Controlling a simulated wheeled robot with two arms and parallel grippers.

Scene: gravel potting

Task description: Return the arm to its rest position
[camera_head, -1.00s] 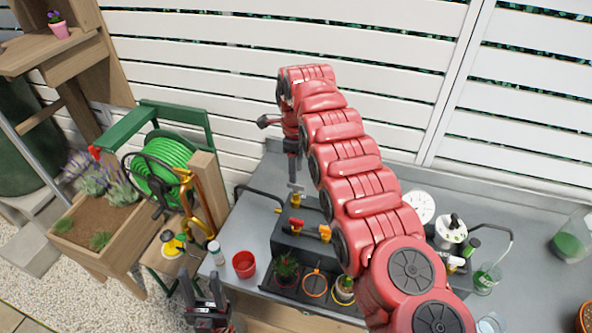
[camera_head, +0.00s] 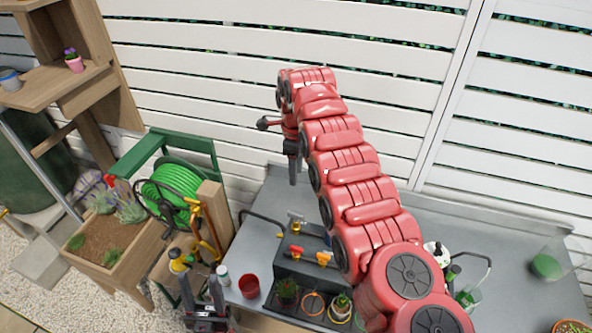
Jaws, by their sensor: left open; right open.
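My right arm (camera_head: 360,195) is red and reaches up from the bottom right across the bench. Its gripper (camera_head: 293,177) points down in the air above the back of the grey bench, empty as far as I can see; its fingers are seen nearly edge-on. My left gripper (camera_head: 203,290) is at the bottom left, pointing up, with its two dark fingers apart and nothing between them. It shows in front of the bench's left end. Most of my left arm is out of view.
The grey bench (camera_head: 262,225) holds a red pot (camera_head: 249,287), a dark tap block (camera_head: 300,262) and small plants in a tray. A green hose reel (camera_head: 172,190) and wooden planter (camera_head: 110,245) stand left. A glass beaker (camera_head: 552,262) is at right. A white slatted fence (camera_head: 220,80) closes the back.

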